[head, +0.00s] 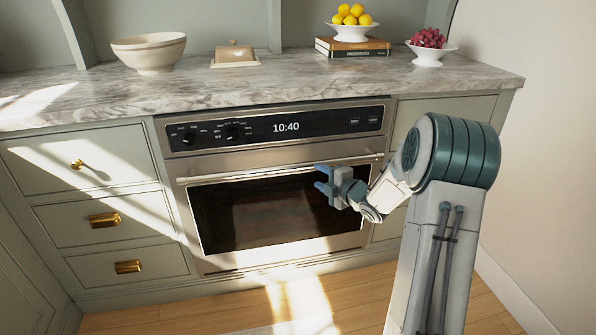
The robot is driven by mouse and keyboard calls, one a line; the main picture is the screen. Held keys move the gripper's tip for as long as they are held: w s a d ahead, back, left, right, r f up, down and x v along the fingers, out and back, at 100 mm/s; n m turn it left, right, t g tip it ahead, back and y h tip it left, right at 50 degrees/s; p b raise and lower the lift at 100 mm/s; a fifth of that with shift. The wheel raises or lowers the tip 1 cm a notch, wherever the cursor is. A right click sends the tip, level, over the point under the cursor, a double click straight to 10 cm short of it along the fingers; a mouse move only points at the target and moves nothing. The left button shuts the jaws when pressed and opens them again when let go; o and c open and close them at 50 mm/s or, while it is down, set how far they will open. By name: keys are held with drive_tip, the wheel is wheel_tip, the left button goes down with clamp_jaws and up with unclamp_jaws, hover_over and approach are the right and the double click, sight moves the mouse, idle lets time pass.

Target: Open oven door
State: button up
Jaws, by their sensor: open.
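The oven (270,225) is built into the cabinet under the counter, with a dark glass window in its door. The door looks closed. A long metal handle bar (250,175) runs across the top of the door. The black control panel (275,128) above shows 10:40 and has knobs. My gripper (322,179) has blue fingertips and is open. It is in front of the right half of the door, just below the handle bar in the picture. I cannot tell whether the fingers touch the bar. Nothing shows between them.
Drawers with brass pulls (105,220) stand left of the oven. The marble counter (230,90) holds a bowl (149,52), a butter dish (235,56), lemons on books (352,48) and a red fruit bowl (428,55).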

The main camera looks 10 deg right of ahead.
sight(301, 168)
drive_tip(key=b+x, duration=0.1)
drive_tip(key=x, duration=1.1)
drive_tip(key=shift+b, duration=0.35)
drive_tip(key=shift+f, duration=0.1)
clamp_jaws()
